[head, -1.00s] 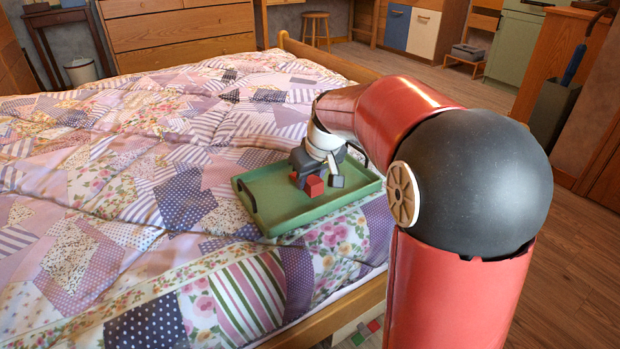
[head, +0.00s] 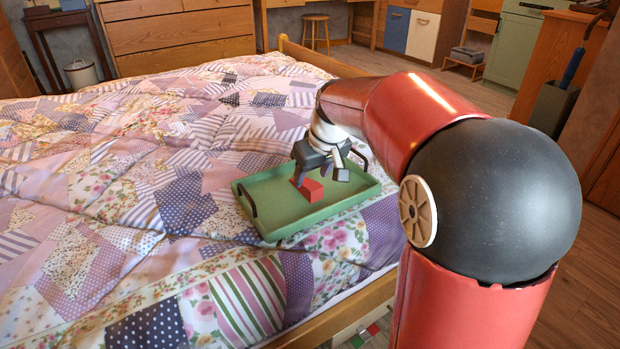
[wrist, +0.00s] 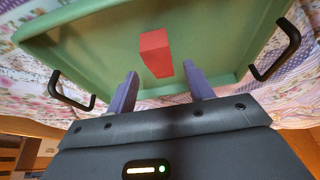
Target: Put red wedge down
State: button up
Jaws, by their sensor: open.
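The red wedge (head: 311,190) rests on the floor of the green tray (head: 283,225), which lies on the bed. In the wrist view the wedge (wrist: 156,53) lies beyond the fingertips, against the green tray floor (wrist: 95,50). My gripper (head: 322,177) is just above the wedge in the head view. In the wrist view my gripper (wrist: 160,78) has its two fingers wide apart with nothing between them. The wedge's far side is partly hidden by the gripper in the head view.
The tray has a low rim and dark handles (head: 246,199) at its ends. A patchwork quilt (head: 130,190) covers the bed around it. The wooden bed rail (head: 345,318) runs along the near side. The tray floor left of the wedge is clear.

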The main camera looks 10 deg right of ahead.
jog(key=p+v, duration=0.1)
jog(key=v, duration=0.7)
jog(key=s+f+m, duration=0.1)
jog(key=s+f, duration=0.2)
jog(key=s, duration=0.8)
jog(key=s+a+f+m+t+h, duration=0.1)
jog(key=s+f+m, duration=0.1)
jog(key=s, duration=1)
jog(key=shift+s+a+f+m, duration=0.3)
jog(key=shift+a+f, duration=0.05)
jog(key=shift+f, duration=0.4)
